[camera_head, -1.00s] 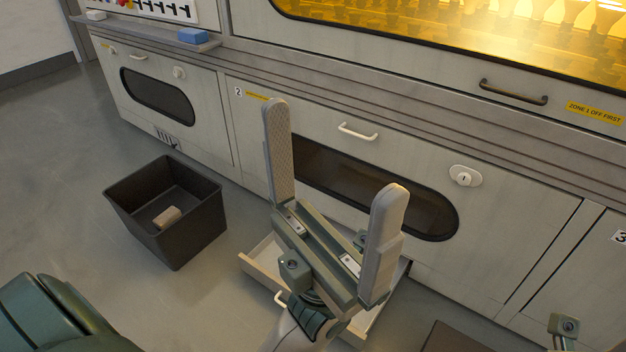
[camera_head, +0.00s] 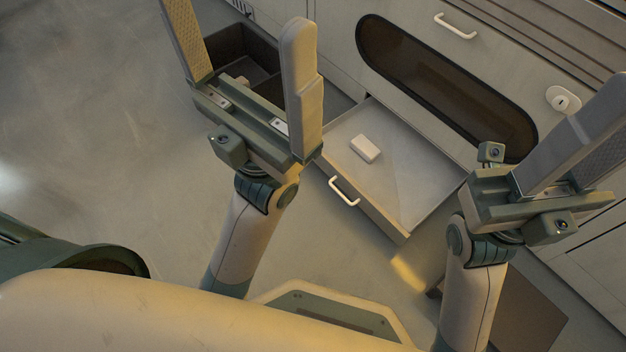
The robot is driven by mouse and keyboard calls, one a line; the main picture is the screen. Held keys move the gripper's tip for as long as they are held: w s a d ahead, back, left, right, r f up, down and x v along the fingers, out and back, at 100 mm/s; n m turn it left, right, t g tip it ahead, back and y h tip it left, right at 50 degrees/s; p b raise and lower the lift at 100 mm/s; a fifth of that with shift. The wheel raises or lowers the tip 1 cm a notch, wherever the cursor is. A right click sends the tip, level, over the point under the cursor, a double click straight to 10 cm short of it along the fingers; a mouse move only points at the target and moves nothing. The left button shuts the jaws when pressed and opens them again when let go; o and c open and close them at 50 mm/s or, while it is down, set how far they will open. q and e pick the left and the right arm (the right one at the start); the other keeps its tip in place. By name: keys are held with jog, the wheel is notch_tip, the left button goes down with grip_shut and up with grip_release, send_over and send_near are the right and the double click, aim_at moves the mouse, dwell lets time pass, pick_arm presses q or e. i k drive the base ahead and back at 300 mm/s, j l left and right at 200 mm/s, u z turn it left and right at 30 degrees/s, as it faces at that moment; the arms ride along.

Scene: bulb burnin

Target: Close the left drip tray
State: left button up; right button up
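A shallow grey drip tray (camera_head: 418,190) is pulled out like a drawer from the cabinet base in the middle of the head view. Its front, with a white handle (camera_head: 344,192), faces my side. My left gripper (camera_head: 243,40) is open and empty, its fingers pointing up the picture, left of the tray. Its right finger and wrist overlap the tray's left corner in the picture; I cannot tell whether they touch. My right gripper (camera_head: 590,125) is right of the tray. A textured inner pad shows, so it looks open; its fingertips run out of frame.
A small white block (camera_head: 365,149) lies inside the tray. A dark bin (camera_head: 262,49) stands behind my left gripper. The cabinet front has a dark oval window (camera_head: 445,85) and a white handle (camera_head: 455,26) above the tray. The floor at left is clear.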

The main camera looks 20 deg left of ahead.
aim_at(411, 177)
jog(key=u, duration=0.2)
jog(key=k+l+z, duration=0.2)
jog(key=l, duration=0.15)
jog(key=k+l+z, duration=0.15)
jog(key=l, duration=0.2)
jog(key=k+l+z, duration=0.2)
jog(key=l, duration=0.15)
jog(key=i, duration=0.05)
